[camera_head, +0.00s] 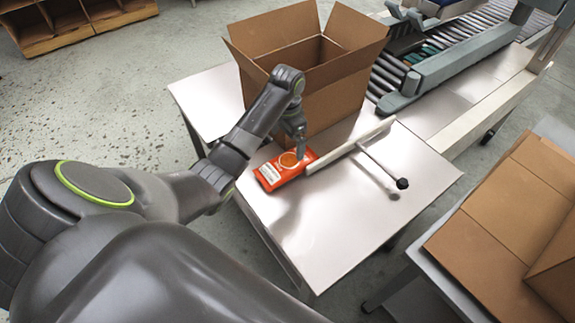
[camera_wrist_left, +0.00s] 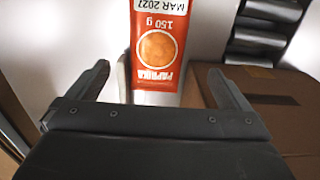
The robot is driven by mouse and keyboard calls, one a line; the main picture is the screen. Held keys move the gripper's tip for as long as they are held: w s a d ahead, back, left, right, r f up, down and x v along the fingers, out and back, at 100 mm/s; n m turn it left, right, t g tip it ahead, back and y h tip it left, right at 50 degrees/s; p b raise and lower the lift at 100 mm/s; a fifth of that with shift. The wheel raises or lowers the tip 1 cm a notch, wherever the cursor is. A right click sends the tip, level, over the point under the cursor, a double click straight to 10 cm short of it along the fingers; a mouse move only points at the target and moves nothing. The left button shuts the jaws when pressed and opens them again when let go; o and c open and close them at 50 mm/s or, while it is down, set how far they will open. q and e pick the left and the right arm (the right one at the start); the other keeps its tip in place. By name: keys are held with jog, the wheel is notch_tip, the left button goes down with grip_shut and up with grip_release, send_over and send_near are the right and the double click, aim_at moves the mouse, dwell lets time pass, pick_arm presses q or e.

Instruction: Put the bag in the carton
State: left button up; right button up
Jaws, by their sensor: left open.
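The bag (camera_head: 285,169) is a flat orange-red paprika packet with a white label. It lies on the metal table in front of the carton. The carton (camera_head: 343,97) is brown cardboard, upright, with its top flaps open. My left gripper (camera_head: 300,150) is just above the far edge of the bag, beside the carton's near wall. In the left wrist view the bag (camera_wrist_left: 158,55) shows between and beyond the two open fingers (camera_wrist_left: 158,85), and nothing is between the fingertips. The carton's side (camera_wrist_left: 275,100) shows at the right there. My right gripper is not in view.
The metal table (camera_head: 330,225) has free room at its front. A pale rail (camera_head: 350,145) and a rod with a black knob (camera_head: 402,183) lie right of the bag. A roller conveyor (camera_head: 440,45) runs behind. Flat cardboard (camera_head: 490,255) lies at right.

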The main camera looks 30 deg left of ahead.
aim_at(287, 161)
pick_arm(q)
notch_tip(287, 161, down, 5)
jog(key=shift+f, duration=0.2)
jog(key=shift+s+d+f+b, duration=0.1)
jog(key=shift+s+f+b, duration=0.05)
jog(key=shift+f, duration=1.25)
jog(key=shift+s+f+b, duration=0.1)
jog(key=shift+f+b, duration=0.05)
jog(key=shift+f, duration=1.2)
jog(key=c, duration=1)
jog(key=shift+o, duration=0.2)
jog(key=shift+r, duration=0.1)
